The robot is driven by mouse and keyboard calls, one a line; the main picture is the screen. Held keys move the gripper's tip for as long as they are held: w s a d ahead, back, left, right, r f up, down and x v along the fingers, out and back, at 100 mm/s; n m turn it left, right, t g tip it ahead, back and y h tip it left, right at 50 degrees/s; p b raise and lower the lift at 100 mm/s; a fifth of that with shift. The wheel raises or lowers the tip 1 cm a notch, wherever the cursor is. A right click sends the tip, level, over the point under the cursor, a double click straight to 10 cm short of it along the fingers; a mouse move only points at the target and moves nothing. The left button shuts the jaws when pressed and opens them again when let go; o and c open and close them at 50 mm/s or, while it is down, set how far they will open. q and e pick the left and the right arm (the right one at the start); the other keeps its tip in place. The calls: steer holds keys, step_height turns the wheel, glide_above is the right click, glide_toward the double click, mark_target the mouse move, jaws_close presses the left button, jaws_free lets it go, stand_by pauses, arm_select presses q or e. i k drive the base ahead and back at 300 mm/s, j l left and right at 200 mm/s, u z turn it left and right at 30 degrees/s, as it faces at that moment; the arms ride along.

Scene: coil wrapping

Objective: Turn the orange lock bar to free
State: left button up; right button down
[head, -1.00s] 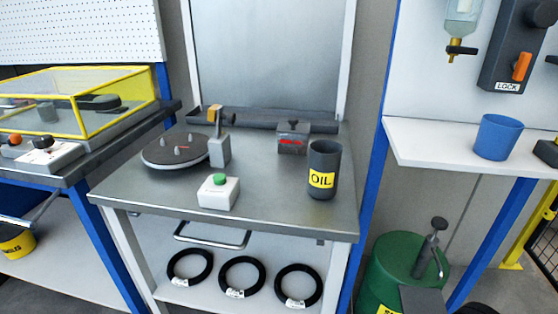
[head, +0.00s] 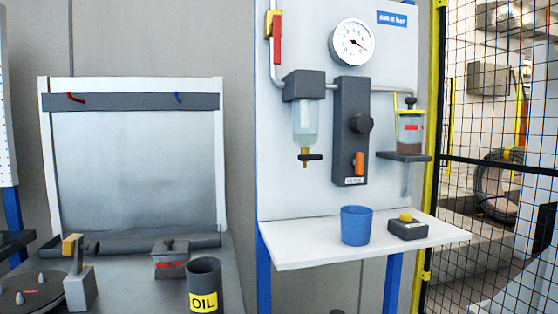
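The orange lock bar (head: 359,163) is on the lower front of a dark grey regulator block (head: 348,120) on the white wall panel. The bar stands roughly upright, just above a small white label (head: 354,181). The label is too blurred to read for certain here. A dark round knob (head: 361,124) sits above the bar on the same block. Neither of my grippers shows in the head view, and nothing touches the bar.
A gauge (head: 352,42) is above the block, a clear filter bowl (head: 305,124) left of it, a lubricator jar (head: 410,132) right. Below, a white shelf (head: 300,248) holds a blue cup (head: 355,226) and a yellow-button box (head: 408,226). A mesh fence (head: 465,160) stands right.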

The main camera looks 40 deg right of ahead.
mark_target(358, 162)
steer(key=z, duration=1.8)
